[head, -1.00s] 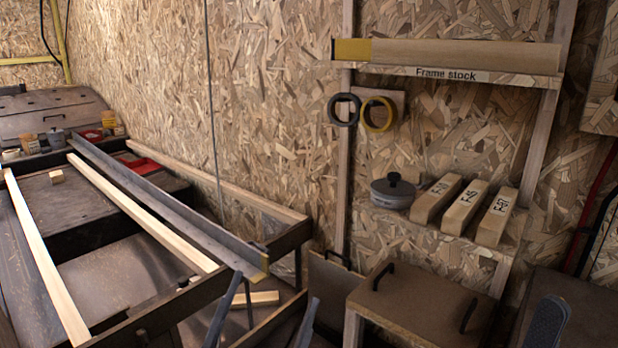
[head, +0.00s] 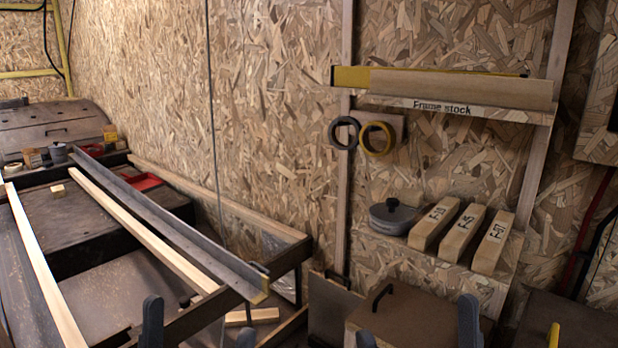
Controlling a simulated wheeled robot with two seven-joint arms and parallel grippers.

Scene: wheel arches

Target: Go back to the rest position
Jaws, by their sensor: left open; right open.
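My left gripper (head: 198,329) shows at the bottom edge, left of centre. Its two dark fingertips stand wide apart with nothing between them, in front of the slatted frame. My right gripper (head: 418,329) shows at the bottom edge, right of centre. Its fingertips are also wide apart and empty, in front of the brown lidded box (head: 400,306). Both arms behind the fingertips are out of view below.
A dark bench frame with pale wooden strips (head: 145,230) and a grey metal rail (head: 170,225) fills the left. A "Frame stock" shelf (head: 450,108) is on the wall. Below it, a lower shelf (head: 420,262) holds labelled blocks (head: 462,233) and a grey round pot (head: 392,217).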

